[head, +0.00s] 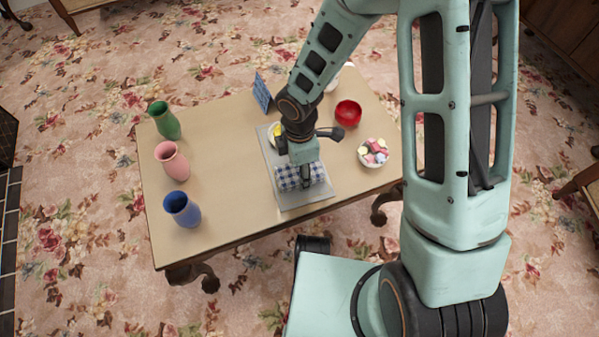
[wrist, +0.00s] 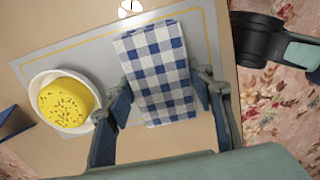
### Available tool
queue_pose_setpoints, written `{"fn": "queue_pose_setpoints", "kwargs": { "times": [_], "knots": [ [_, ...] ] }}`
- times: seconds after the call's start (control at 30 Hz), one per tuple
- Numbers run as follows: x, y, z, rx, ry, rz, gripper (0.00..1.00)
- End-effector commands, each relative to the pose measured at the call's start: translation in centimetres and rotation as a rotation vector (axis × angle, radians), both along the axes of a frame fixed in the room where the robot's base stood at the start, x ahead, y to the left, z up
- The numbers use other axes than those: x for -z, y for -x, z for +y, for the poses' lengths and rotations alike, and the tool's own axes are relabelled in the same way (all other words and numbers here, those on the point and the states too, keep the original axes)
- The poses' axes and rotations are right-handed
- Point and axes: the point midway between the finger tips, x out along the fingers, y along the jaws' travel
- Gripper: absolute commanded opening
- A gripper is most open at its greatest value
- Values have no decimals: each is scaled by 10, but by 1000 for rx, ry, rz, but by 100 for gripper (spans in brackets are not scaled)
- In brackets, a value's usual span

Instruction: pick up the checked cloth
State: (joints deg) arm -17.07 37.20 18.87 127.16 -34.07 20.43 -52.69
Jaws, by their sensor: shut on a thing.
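The blue-and-white checked cloth (head: 287,181) is a folded rectangle at the near part of a grey mat (head: 307,201) on the table. It also shows in the wrist view (wrist: 160,65), between my two fingers. My gripper (head: 305,178) points down over the cloth in the head view and hides part of it. In the wrist view my gripper (wrist: 166,82) has one finger at each long side of the cloth and is shut on it. I cannot tell whether the cloth is clear of the mat.
A white bowl with a yellow speckled thing (wrist: 68,102) stands left of the cloth in the wrist view. A red bowl (head: 348,113) and a white bowl of pink and pale pieces (head: 373,153) stand right. Green (head: 164,121), pink (head: 171,161) and blue (head: 182,209) vases stand left.

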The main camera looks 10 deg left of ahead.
Motion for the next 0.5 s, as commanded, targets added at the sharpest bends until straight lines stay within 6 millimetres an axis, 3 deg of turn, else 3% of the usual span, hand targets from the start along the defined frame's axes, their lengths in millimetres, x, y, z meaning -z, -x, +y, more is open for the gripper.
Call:
{"fn": "queue_pose_setpoints", "kwargs": {
  "times": [0.1, 0.5],
  "knots": [
    [0, 0, 0, 0, 0, 0, 25],
    [-10, 0, 0, 0, 0, -1, 25]
  ]
}}
